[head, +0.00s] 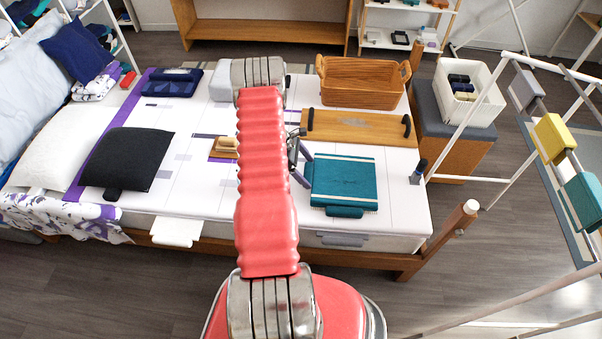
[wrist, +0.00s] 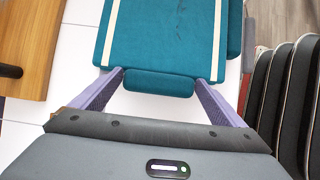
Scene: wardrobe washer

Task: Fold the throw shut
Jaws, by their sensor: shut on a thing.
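The teal throw (head: 345,181) with two pale stripes lies flat on the white bed, near its front right. One padded teal tab (head: 344,211) sticks out from its front edge. In the wrist view the throw (wrist: 165,35) fills the top middle, and a second teal tab (wrist: 160,83) faces me. My gripper (wrist: 161,80) has its two purple fingers closed on the ends of this tab. In the head view my gripper (head: 306,170) is at the throw's left edge, partly hidden by my red arm. I cannot tell how the throw's layers lie underneath.
A wooden board (head: 358,127) with black handles lies just behind the throw, and a wicker basket (head: 360,82) stands behind that. A black cushion (head: 127,158) lies at the left. A white drying rack (head: 500,180) stands at the right. Bare bed shows left of my arm.

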